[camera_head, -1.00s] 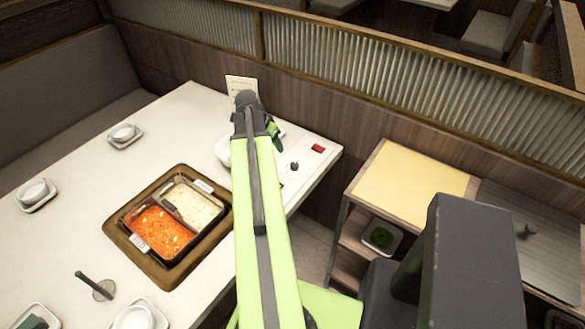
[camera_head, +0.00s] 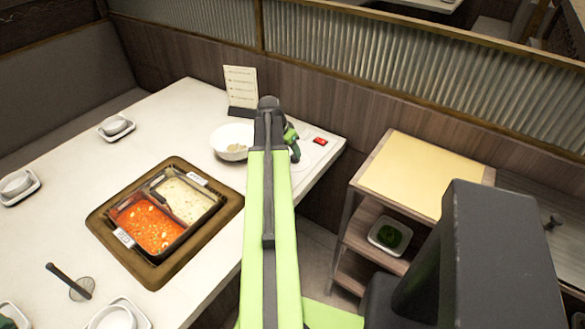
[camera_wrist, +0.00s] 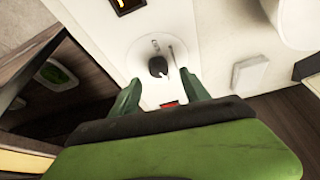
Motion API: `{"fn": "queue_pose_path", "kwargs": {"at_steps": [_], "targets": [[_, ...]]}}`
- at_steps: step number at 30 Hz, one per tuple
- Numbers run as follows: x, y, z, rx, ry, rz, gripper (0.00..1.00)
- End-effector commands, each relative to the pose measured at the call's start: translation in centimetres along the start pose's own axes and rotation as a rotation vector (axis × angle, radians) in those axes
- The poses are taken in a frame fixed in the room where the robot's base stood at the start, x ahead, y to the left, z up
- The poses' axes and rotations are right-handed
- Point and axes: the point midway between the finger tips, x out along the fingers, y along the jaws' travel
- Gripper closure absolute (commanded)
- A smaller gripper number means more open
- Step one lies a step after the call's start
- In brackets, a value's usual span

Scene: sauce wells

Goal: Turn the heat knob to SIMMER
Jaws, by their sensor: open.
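The heat knob (camera_wrist: 158,67) is a small dark round knob on a pale control plate (camera_wrist: 150,48) set in the white table. In the wrist view it lies between and slightly beyond the tips of my gripper's two green fingers (camera_wrist: 160,78), which stand apart with nothing held. I cannot tell whether either finger touches it. A pale mark shows on the knob, but no setting labels are readable. In the head view my gripper (camera_head: 292,142) is over the table's right end, beside the red switch (camera_head: 320,141), and the knob is hidden behind it.
A divided pot (camera_head: 150,228) of red and pale broth sits in the table. A white bowl (camera_head: 229,149) and an upright menu card (camera_head: 241,88) stand just left of my gripper. A small lit display (camera_wrist: 122,4) lies beyond the knob. A shelved cart (camera_head: 425,175) stands to the right.

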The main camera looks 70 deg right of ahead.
Motion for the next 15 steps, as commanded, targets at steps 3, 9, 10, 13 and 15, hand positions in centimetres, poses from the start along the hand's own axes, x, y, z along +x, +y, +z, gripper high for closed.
{"fn": "queue_pose_path", "kwargs": {"at_steps": [3, 9, 10, 13, 15], "targets": [[3.6, 0.0, 0.3, 0.001, 0.000, 0.001, 0.46], [4.9, 0.0, 0.0, 0.001, 0.000, 0.000, 0.46], [4.9, 0.0, 0.0, 0.001, 0.000, 0.000, 0.46], [4.7, 0.1, -0.1, 0.001, 0.000, 0.000, 0.46], [4.7, 0.1, -0.1, 0.001, 0.000, 0.000, 0.46]]}}
